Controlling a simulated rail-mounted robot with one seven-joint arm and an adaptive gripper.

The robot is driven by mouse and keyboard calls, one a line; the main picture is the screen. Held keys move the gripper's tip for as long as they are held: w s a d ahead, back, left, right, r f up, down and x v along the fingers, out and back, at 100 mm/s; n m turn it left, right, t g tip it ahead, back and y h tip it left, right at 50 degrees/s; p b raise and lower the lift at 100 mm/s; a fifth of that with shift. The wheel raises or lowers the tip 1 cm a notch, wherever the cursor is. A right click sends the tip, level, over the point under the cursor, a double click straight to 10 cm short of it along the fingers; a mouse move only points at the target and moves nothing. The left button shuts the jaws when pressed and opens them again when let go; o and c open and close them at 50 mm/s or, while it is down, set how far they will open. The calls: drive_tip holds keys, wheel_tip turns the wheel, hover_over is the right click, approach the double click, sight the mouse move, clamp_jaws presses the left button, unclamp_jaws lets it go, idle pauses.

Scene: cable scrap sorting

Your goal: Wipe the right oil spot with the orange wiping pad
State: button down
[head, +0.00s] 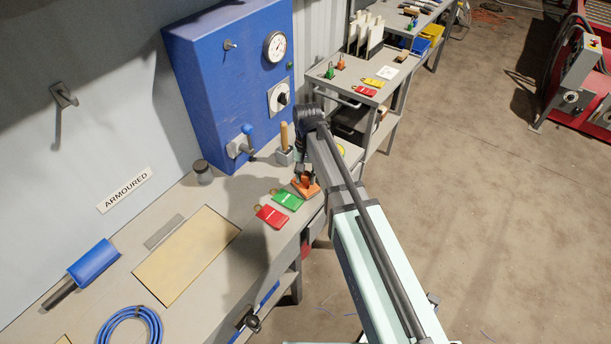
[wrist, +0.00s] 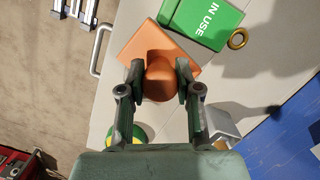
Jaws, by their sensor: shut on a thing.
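The orange wiping pad (head: 306,188) is at the right edge of the bench, beside the green tag. It also shows in the wrist view (wrist: 138,42) as a square base with a round knob. My gripper (head: 303,172) is shut on the knob, with one finger on each side in the wrist view (wrist: 160,82). I cannot tell whether the pad's underside touches the bench. No oil spot can be made out in either view; my arm and the pad hide part of the bench.
A green tag (head: 288,200) and a red tag (head: 271,217) lie left of the pad. A wooden-handled tool (head: 285,142) stands in a grey block behind it. A blue panel box (head: 225,85) rises at the back. A round yellow-green item (wrist: 140,133) lies near my gripper.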

drive_tip(key=shift+w+f, duration=0.1)
drive_tip(key=shift+w+d+f+p, duration=0.1)
drive_tip(key=shift+w+d+p, duration=0.1)
drive_tip(key=shift+w+d, duration=1.05)
drive_tip(key=shift+w+d+f+p, duration=0.1)
drive_tip(key=shift+w+d+p, duration=0.15)
drive_tip(key=shift+w+d, duration=0.95)
drive_tip(key=shift+w+d+f+p, duration=0.15)
drive_tip(key=shift+w+d, duration=0.35)
drive_tip(key=shift+w, duration=1.4)
drive_tip(key=shift+f, duration=0.1)
drive_tip(key=shift+s+a+f, duration=0.15)
drive_tip(key=shift+s+a, duration=0.85)
drive_tip(key=shift+s, duration=0.5)
drive_tip(key=shift+s+a+f, duration=0.2)
drive_tip(key=shift+s+a, duration=0.75)
drive_tip(key=shift+s, duration=0.55)
drive_tip(key=shift+s+a+f, duration=0.15)
drive_tip(key=shift+s+a, duration=0.85)
drive_tip(key=shift+s, duration=0.5)
drive_tip(key=shift+r+p, duration=2.15)
drive_tip(key=shift+r, duration=0.9)
drive_tip(key=shift+r, duration=0.1)
